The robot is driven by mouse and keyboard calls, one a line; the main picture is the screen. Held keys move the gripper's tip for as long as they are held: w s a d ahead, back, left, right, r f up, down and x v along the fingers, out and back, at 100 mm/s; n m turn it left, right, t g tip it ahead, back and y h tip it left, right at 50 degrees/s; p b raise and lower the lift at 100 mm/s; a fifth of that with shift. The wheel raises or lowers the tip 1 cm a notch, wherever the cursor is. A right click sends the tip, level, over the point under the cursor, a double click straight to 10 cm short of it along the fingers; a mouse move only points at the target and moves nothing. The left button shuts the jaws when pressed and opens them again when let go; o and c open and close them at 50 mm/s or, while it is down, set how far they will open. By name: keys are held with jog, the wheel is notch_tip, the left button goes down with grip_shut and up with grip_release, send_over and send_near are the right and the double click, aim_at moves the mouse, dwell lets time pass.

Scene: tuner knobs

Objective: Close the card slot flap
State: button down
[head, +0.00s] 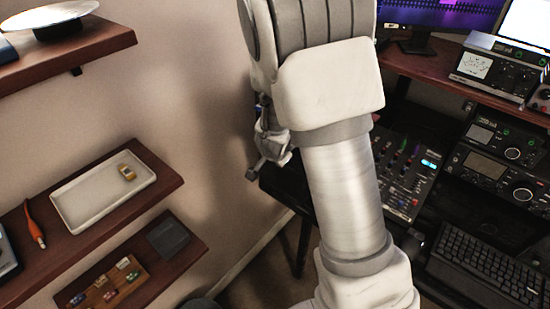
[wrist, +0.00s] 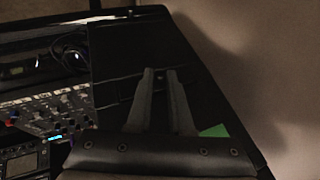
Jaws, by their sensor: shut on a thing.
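In the wrist view the two grey fingers of my gripper (wrist: 161,74) stand close together with a narrow dark gap between them, over a black panel (wrist: 205,72). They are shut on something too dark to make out. A thin pale line crosses the panel beside the left fingertip. I cannot make out the card slot or its flap for certain. A small green patch (wrist: 214,131) shows right of the fingers, partly hidden by my gripper's body. In the head view my gripper (head: 252,174) is mostly hidden behind my arm, near a black surface (head: 284,184).
A mixer with lit faders (head: 407,170), radio units (head: 490,170) and a keyboard (head: 490,265) fill the right. Wooden shelves hold a white tray (head: 85,207) and several small toy cars on the left. The wall (wrist: 265,70) is close beside the black panel.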

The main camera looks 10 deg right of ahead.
jog(key=c, duration=1.1)
grip_release()
jog(key=shift+a, duration=0.1)
jog(key=shift+p+v, duration=5.8)
jog(key=shift+v, duration=2.85)
